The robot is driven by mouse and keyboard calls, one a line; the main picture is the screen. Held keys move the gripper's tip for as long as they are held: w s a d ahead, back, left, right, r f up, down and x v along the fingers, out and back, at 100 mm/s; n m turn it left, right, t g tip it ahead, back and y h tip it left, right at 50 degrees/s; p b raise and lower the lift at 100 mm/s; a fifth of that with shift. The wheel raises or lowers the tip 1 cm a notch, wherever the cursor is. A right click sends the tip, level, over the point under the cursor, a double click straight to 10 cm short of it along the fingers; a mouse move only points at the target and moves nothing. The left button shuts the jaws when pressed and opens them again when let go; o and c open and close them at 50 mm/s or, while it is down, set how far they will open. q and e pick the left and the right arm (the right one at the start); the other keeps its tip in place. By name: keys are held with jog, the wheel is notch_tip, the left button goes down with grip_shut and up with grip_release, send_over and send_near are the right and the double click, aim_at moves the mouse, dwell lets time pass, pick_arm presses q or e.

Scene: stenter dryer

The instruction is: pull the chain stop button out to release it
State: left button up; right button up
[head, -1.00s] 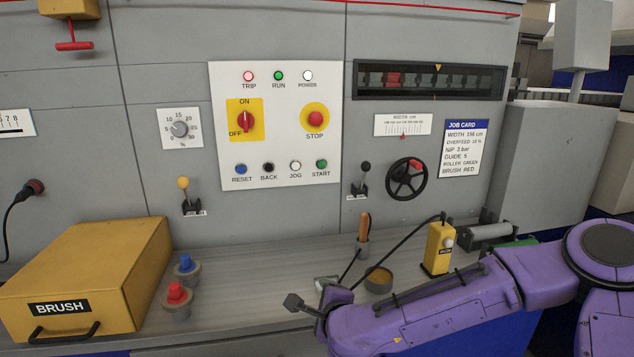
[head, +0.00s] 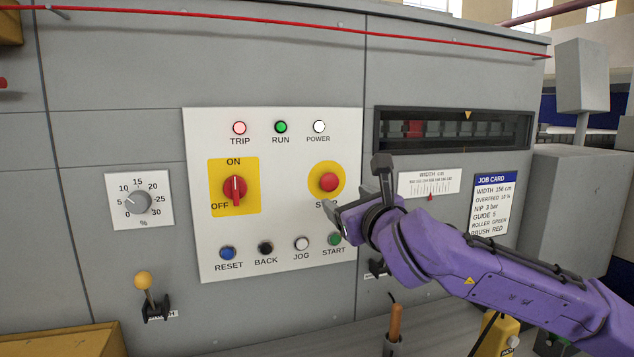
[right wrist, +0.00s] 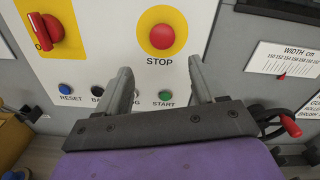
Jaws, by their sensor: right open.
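The chain stop button (head: 328,182) is a red mushroom button on a yellow disc, on the white control panel (head: 290,215). The word STOP below it is partly covered by my gripper in the head view. In the right wrist view the stop button (right wrist: 162,36) is at the top middle, beyond the fingertips. My right gripper (head: 360,183) is open and empty, just right of and below the button in the head view, apart from it. Its two fingers (right wrist: 160,74) show either side of the button's line in the wrist view. My left gripper is not in view.
A red ON/OFF rotary switch (head: 234,188) is left of the button. RESET, BACK, JOG and START buttons (head: 228,253) line the panel's bottom. A yellow-knobbed lever (head: 144,282) stands at lower left. A handwheel (right wrist: 285,124) is at right in the wrist view. A red cord (head: 300,28) runs above.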

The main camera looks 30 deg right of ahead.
aim_at(332, 184)
jog(key=p+x, duration=0.1)
jog(key=x, duration=0.2)
jog(key=p+x, duration=0.1)
jog(key=x, duration=0.2)
jog(key=p+x, duration=0.1)
jog(key=x, duration=0.2)
jog(key=shift+w+d+r+p, duration=0.2)
jog(key=shift+d+r+p, duration=0.1)
jog(key=shift+p, duration=0.1)
jog(key=shift+s, duration=0.1)
